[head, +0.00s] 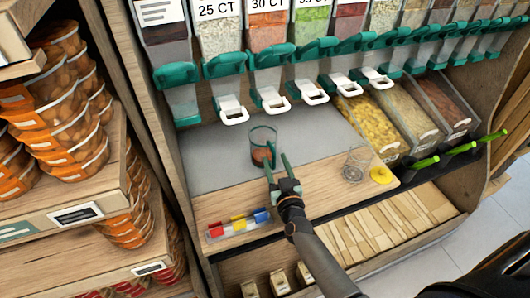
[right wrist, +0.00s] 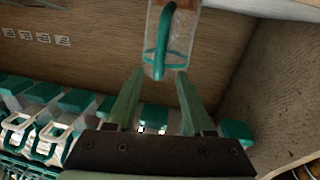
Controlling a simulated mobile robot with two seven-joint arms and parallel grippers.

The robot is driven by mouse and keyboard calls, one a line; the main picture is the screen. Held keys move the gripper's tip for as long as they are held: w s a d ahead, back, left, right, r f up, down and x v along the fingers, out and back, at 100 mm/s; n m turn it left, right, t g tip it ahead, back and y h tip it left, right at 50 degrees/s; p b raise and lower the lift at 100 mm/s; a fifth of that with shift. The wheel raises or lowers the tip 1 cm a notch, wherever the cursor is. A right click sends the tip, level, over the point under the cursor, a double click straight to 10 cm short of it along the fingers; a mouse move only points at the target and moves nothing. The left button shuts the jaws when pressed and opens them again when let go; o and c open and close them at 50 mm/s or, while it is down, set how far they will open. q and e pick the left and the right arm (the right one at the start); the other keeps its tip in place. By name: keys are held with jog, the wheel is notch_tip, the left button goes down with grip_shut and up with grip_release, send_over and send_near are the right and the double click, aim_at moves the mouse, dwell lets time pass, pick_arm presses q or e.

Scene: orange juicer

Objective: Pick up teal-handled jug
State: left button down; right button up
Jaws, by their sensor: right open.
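The teal-handled jug (head: 262,147) is a clear cup with a teal rim and a brownish lower part. It stands upright on the counter, left of centre in the head view. In the right wrist view the jug (right wrist: 178,32) is at the top, its teal handle (right wrist: 158,52) facing my gripper. My right gripper (head: 277,163) is open, with its green fingers reaching toward the jug from the front. In the wrist view the fingertips (right wrist: 160,74) are spread on either side of the handle's near end. Contact cannot be told. My left gripper is not in view.
A clear glass (head: 354,168) and a yellow lid (head: 381,174) stand to the right. Colored markers (head: 238,225) lie at the front left of the counter (head: 215,160). Dispensers with white levers (head: 272,99) hang above. Bins (head: 405,117) with green-handled scoops are at right.

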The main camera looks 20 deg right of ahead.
aim_at(275, 157)
jog(key=w, duration=0.1)
jog(key=w+d+b, duration=0.1)
jog(key=shift+w+f, duration=0.3)
jog(key=shift+f, duration=0.05)
jog(key=shift+w+r, duration=0.1)
jog(key=shift+w, duration=0.35)
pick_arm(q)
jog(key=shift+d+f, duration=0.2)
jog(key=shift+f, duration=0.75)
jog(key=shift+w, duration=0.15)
pick_arm(e)
grip_shut()
jog(key=shift+r, duration=0.1)
